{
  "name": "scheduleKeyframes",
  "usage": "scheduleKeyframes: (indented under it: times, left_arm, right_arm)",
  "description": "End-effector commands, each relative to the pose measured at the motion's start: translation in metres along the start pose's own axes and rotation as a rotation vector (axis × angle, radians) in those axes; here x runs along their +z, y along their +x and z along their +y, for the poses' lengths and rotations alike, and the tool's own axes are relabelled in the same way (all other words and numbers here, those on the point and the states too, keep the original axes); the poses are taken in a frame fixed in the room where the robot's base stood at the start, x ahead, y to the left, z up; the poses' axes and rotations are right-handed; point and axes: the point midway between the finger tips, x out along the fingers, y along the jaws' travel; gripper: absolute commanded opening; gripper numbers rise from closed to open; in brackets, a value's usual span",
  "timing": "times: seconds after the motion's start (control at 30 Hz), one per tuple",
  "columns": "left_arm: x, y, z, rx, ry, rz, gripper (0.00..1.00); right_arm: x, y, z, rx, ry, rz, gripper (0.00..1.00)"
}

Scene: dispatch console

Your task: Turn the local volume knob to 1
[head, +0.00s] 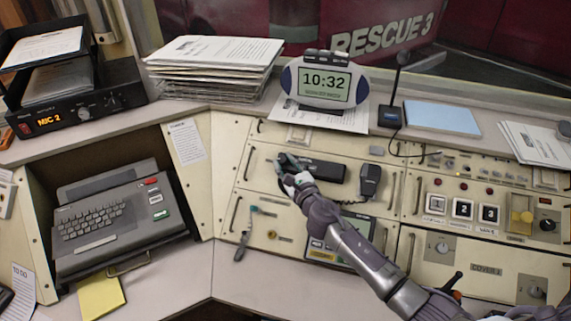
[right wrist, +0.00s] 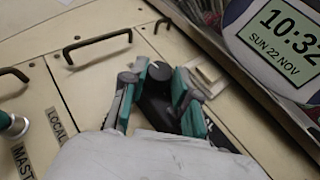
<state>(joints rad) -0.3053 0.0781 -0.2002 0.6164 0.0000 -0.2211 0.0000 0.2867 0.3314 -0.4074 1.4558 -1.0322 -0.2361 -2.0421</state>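My right gripper (head: 288,165) is over the upper left panel of the console, at the left end of a black radio unit (head: 325,170). In the right wrist view its teal-padded fingers (right wrist: 162,88) stand apart, with a round black knob (right wrist: 153,84) showing between and beyond them. I cannot tell whether they touch it. A label starting "LOCAL" (right wrist: 58,122) and one starting "MAST" (right wrist: 20,160) show left of the gripper. A teal key or switch (right wrist: 13,125) is beside them. The knob's setting marks cannot be read. My left gripper is out of view.
A handheld microphone (head: 370,181) hangs right of the radio unit. The clock (head: 325,82) stands on the ledge behind. Metal drawer handles (right wrist: 95,44) stick out near the gripper. A keyboard terminal (head: 115,215) sits at left; the desk front (head: 245,285) is clear.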

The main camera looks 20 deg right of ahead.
Motion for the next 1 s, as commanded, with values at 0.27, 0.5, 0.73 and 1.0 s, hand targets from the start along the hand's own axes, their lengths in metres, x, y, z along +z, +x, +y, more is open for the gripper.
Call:
scheduleKeyframes:
  times: [0.27,0.5,0.73,1.0]
  left_arm:
    - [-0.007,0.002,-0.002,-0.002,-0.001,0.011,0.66]
    - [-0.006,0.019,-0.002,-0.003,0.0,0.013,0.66]
    - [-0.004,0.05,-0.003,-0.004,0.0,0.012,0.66]
    - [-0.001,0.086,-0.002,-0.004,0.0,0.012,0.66]
  right_arm:
    - [-0.001,0.0,0.001,-0.006,0.004,0.0,0.0]
    - [-0.004,0.0,0.005,-0.078,0.04,-0.005,0.0]
    - [-0.007,0.001,0.009,-0.233,0.113,-0.015,0.0]
    - [-0.006,0.002,0.014,-0.454,0.214,-0.027,0.0]
